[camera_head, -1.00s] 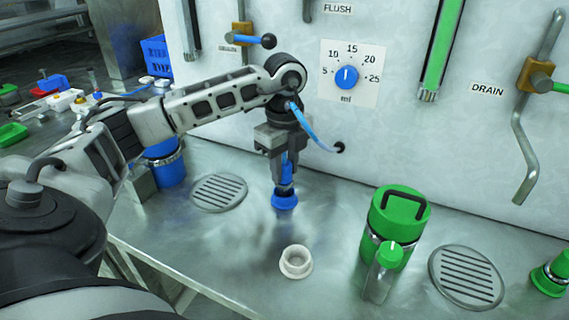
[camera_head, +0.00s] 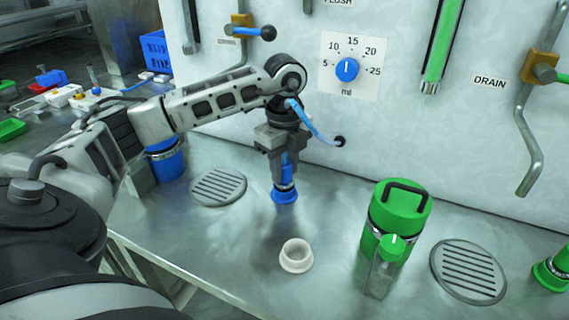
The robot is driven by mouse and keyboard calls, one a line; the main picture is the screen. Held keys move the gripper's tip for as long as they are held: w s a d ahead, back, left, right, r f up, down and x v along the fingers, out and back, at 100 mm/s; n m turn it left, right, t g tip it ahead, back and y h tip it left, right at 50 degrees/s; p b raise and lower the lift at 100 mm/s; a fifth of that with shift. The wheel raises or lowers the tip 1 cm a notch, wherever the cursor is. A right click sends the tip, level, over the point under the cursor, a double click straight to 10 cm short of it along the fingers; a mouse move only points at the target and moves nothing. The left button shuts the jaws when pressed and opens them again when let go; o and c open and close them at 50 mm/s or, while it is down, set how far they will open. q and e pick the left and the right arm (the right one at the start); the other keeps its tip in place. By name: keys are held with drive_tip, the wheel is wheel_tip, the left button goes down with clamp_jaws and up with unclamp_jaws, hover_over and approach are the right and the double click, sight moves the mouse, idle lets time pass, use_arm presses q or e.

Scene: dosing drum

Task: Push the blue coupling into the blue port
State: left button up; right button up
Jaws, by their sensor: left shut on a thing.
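My left gripper (camera_head: 283,168) points down above the steel counter, right of centre-left in the head view. It is shut on the blue coupling (camera_head: 284,194), whose flared blue lower end shows below the fingers. The coupling looks upright. I cannot tell whether its lower end touches the counter. A blue hose (camera_head: 316,128) runs from beside the gripper to a dark hole in the wall panel. A blue canister (camera_head: 167,166) stands to the left, partly hidden behind my left arm. I cannot make out the blue port for certain. My right gripper is not in view.
A white cup (camera_head: 296,257) stands in front of the gripper. A green canister (camera_head: 399,213) with a black handle stands to the right. Round drain grates (camera_head: 218,187) lie flush in the counter. A dial (camera_head: 347,69) is on the wall. Counter around the cup is clear.

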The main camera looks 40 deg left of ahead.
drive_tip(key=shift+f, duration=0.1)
use_arm(q)
drive_tip(key=o, duration=1.1)
wheel_tip(320, 180, up, 7)
drive_tip(key=p, duration=0.6)
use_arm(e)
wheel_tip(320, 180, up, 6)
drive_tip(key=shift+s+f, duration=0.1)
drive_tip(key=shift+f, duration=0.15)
use_arm(q)
drive_tip(key=shift+f, duration=0.1)
